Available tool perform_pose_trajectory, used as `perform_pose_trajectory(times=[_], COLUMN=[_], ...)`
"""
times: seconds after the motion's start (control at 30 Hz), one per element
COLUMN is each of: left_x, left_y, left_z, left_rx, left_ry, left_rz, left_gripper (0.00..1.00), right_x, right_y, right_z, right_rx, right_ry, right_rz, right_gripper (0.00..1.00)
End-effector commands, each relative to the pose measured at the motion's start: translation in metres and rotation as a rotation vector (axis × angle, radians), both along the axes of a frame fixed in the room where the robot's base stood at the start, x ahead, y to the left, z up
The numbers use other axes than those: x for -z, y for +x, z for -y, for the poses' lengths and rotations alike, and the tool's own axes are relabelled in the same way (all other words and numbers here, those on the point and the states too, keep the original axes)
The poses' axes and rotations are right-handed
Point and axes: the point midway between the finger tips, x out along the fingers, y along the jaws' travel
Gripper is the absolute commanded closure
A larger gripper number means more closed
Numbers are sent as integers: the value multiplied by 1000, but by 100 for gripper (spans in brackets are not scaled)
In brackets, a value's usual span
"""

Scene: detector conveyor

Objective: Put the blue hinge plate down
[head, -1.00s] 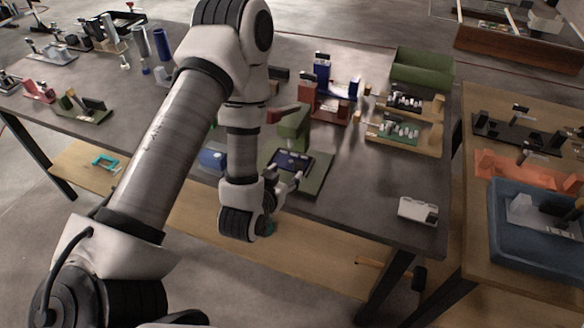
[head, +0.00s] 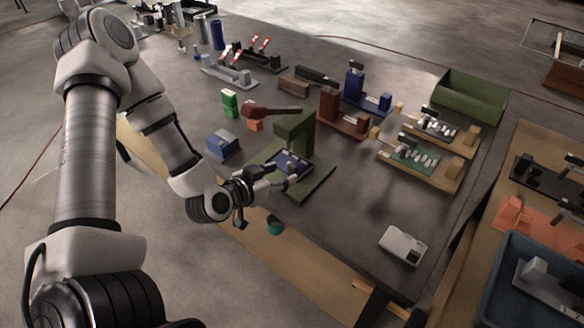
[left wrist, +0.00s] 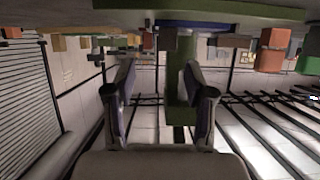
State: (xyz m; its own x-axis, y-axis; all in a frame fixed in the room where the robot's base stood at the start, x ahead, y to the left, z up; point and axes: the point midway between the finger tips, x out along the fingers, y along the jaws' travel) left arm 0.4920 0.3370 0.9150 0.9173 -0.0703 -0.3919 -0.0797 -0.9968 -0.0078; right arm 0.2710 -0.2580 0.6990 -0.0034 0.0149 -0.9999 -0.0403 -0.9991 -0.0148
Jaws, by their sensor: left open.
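The blue hinge plate (head: 287,161) lies flat on or just above the base of a green fixture (head: 316,184), below its overhanging green arm. My left gripper (head: 286,178) reaches in from the left at the plate's near edge. Its fingers stand apart, and I cannot tell whether they touch the plate. In the left wrist view the open gripper (left wrist: 163,85) has a clear gap between its fingers, with the green fixture (left wrist: 188,72) seen beyond. My right gripper is not in view.
A dark red lever part (head: 268,110) and a blue block (head: 222,145) are close to the fixture's left. A red fixture (head: 329,112) stands behind it. A white device (head: 402,244) lies near the table's front edge.

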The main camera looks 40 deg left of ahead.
Motion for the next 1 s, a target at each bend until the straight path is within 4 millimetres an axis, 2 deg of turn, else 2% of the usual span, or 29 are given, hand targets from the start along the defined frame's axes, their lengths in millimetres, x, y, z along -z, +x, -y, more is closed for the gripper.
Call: perform_pose_trajectory(times=[0.27,0.5,0.73,0.77,0.9,1.0], left_x=[11,26,29,29,29,29], left_y=[30,68,72,72,72,72], left_z=[1,2,2,2,2,2], left_rx=[0,-1,-3,-3,-3,-3], left_ry=[4,3,-1,-1,-1,-1], left_rz=[6,6,6,6,6,6], left_gripper=[46,46,46,49,99,100], right_x=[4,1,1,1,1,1], right_y=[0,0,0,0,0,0], right_z=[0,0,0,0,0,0], right_rx=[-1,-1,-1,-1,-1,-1], right_ry=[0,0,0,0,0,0], right_rz=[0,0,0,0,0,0], right_gripper=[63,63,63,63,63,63])
